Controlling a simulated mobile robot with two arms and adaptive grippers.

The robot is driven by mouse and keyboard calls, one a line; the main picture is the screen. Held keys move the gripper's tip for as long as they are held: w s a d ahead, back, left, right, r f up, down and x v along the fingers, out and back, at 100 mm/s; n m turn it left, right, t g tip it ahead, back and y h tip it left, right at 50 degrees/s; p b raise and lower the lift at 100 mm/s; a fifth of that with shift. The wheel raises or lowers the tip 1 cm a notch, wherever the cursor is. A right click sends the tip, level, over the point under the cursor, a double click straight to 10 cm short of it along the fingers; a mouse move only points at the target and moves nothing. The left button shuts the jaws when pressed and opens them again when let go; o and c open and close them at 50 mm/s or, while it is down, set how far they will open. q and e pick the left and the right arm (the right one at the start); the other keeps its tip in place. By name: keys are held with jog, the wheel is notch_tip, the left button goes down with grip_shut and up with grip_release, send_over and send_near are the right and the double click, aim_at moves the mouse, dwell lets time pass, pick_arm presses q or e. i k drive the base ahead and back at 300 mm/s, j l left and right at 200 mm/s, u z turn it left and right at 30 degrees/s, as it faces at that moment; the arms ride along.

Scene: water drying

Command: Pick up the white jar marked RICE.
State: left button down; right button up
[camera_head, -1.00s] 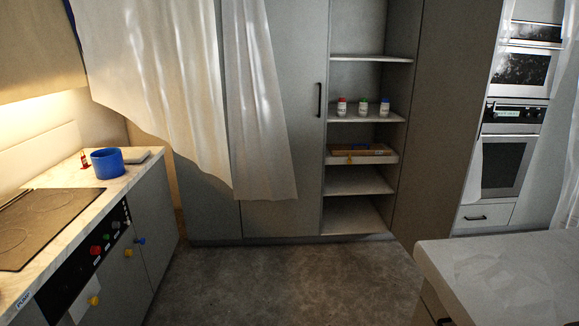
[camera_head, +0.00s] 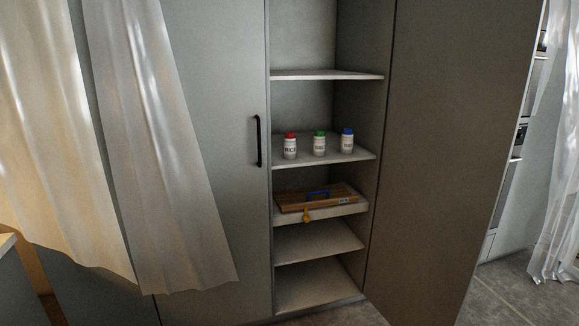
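The white jar marked RICE (camera_head: 290,149) has a red lid and stands upright on a middle shelf (camera_head: 352,155) of the open cabinet column. It is the leftmost of three white jars. A green-lidded jar (camera_head: 319,146) stands in the middle and a blue-lidded jar (camera_head: 347,143) on the right; their labels are too small to read surely. The jars stand apart from each other. Neither of my grippers is in view.
A tall door with a black handle (camera_head: 258,141) is left of the shelves. Sheer curtains (camera_head: 165,160) hang at the left. A brown panel (camera_head: 445,150) borders the shelves on the right.

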aim_at(290, 146)
jog(key=i+l, duration=0.15)
jog(key=i, duration=0.6)
jog(key=i+j+z, duration=0.1)
jog(key=i+j, duration=0.15)
jog(key=i+j+z, duration=0.1)
jog(key=i+j, duration=0.15)
jog(key=j, duration=0.2)
jog(key=i+j, duration=0.25)
jog(key=j, duration=0.15)
jog(key=z, duration=0.05)
